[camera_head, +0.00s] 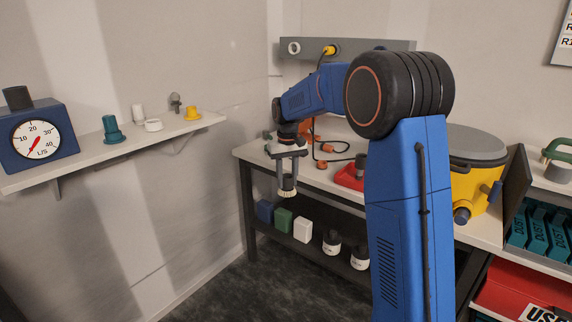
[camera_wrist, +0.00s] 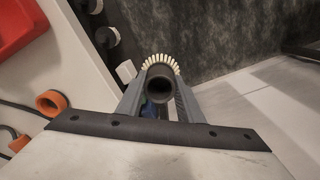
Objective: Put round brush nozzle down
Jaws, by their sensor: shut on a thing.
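The round brush nozzle (camera_wrist: 161,67) is a dark tube with a ring of pale bristles. My gripper (camera_wrist: 161,95) is shut on it, one finger on each side, in the wrist view. In the head view my gripper (camera_head: 287,174) points down and holds the nozzle (camera_head: 287,188) with its bristles at the bottom. The nozzle is held off the bench (camera_head: 240,151), in front of the bench's left end, with the lower shelf and floor behind it. It touches no surface that I can see.
A wall shelf (camera_head: 90,160) at left carries a blue gauge (camera_head: 40,137), a teal fitting (camera_head: 112,130), white pieces and a yellow piece (camera_head: 193,113). The bench bears a red tool (camera_head: 350,177), an orange cable and a yellow vacuum (camera_head: 478,190). Boxes and bottles stand on the lower shelf.

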